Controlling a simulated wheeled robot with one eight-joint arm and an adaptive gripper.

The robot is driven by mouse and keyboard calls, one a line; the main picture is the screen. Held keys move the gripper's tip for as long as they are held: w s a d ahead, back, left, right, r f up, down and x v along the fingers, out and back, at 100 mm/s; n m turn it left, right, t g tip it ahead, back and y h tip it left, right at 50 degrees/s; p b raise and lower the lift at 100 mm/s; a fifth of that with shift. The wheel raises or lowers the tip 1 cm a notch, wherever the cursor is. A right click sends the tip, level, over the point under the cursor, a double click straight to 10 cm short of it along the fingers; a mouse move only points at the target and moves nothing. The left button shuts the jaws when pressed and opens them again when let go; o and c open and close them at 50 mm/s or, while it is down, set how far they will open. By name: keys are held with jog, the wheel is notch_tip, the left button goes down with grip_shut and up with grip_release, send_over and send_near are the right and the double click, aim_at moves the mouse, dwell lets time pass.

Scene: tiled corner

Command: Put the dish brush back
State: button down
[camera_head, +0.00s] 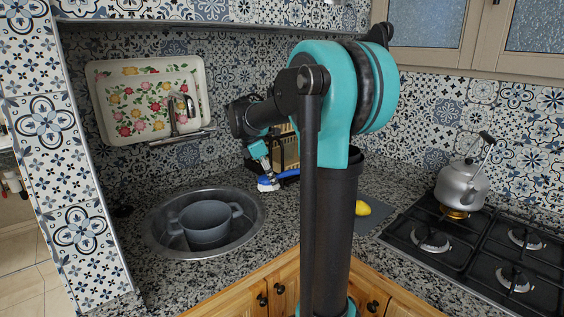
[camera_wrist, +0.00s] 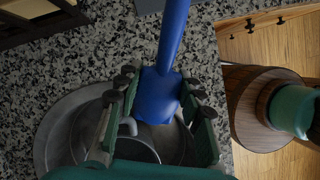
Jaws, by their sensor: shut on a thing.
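The dish brush (camera_head: 267,183) is blue with white bristles on its underside. It is close over the granite counter behind the sink's right rim; I cannot tell whether it touches the counter. My gripper (camera_head: 261,160) points down at it from above. In the wrist view, the blue brush (camera_wrist: 158,92) runs up from between the fingers of my gripper (camera_wrist: 158,84), which are shut on its broad part. The narrower handle (camera_wrist: 174,30) reaches the top edge. The bristles are hidden in the wrist view.
A round metal sink (camera_head: 156,238) holds a grey two-handled pot (camera_head: 206,228). A wooden rack (camera_head: 287,150) stands behind the brush, partly hidden by my arm. A lemon (camera_head: 362,208) lies on a grey board (camera_head: 375,217). A kettle (camera_head: 462,186) sits on the stove (camera_head: 470,250) at right.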

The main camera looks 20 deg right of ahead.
jog(key=shift+s+a+f+n, duration=0.15)
jog(key=shift+a+f, duration=0.1)
jog(key=shift+f, duration=0.2)
jog(key=shift+w+a+f+n, duration=0.1)
jog(key=shift+a+f+n, duration=0.1)
jog(key=shift+f, duration=0.25)
send_over(274, 211)
jog(key=a, duration=0.1)
jog(key=shift+a+f, duration=0.2)
jog(key=shift+f, duration=3.05)
jog(key=shift+f, duration=0.65)
jog(key=c, duration=0.9)
grip_release()
